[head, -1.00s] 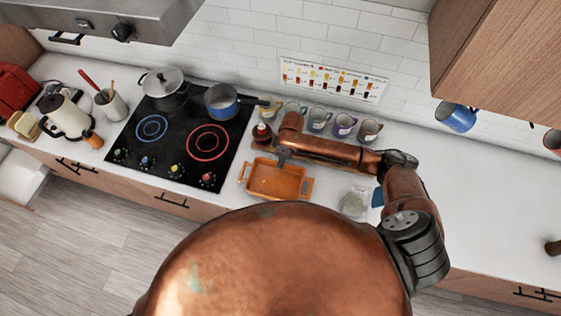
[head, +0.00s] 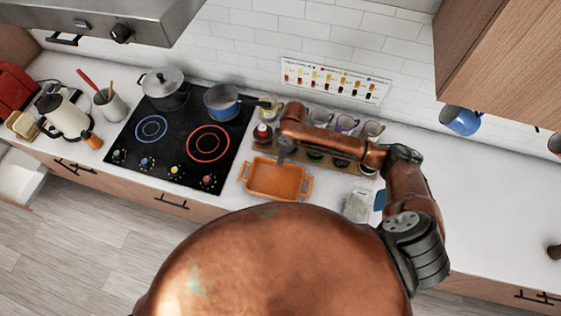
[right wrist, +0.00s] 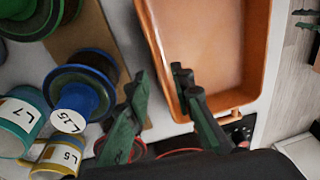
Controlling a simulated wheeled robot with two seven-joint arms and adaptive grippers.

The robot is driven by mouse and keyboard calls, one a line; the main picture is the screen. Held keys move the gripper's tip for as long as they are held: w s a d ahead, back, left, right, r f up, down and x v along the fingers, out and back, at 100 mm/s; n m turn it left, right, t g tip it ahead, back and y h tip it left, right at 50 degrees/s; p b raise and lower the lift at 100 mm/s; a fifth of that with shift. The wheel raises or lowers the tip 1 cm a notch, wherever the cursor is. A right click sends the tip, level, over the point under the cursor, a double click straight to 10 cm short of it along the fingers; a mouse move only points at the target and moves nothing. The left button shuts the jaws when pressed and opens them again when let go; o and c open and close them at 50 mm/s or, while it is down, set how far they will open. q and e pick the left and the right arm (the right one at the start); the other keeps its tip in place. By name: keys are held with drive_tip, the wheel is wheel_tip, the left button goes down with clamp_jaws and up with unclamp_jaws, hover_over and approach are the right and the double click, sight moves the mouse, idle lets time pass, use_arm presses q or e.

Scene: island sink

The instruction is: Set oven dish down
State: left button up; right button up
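The orange oven dish (head: 276,180) rests upright on the white counter, just right of the stove. It also shows in the right wrist view (right wrist: 262,60), empty inside. My right gripper (head: 283,152) is near the dish's far edge. In the right wrist view, its two dark green fingers (right wrist: 162,85) are spread apart with nothing held between them. One finger overlaps the dish's rim in that view; I cannot tell whether it touches. My left gripper is not in view.
The black stove (head: 180,135) holds a steel-lidded pot (head: 165,90) and a blue pan (head: 222,103). Several mugs (head: 320,118) and a wooden rack (head: 300,158) stand behind the dish. A small clear packet (head: 357,206) lies to the right. The counter farther right is mostly clear.

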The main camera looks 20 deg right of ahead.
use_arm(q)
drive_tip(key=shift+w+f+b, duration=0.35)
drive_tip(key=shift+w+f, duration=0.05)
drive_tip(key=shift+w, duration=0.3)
use_arm(e)
wheel_tip(320, 180, up, 8)
drive_tip(key=d, duration=0.1)
drive_tip(key=shift+f, duration=0.15)
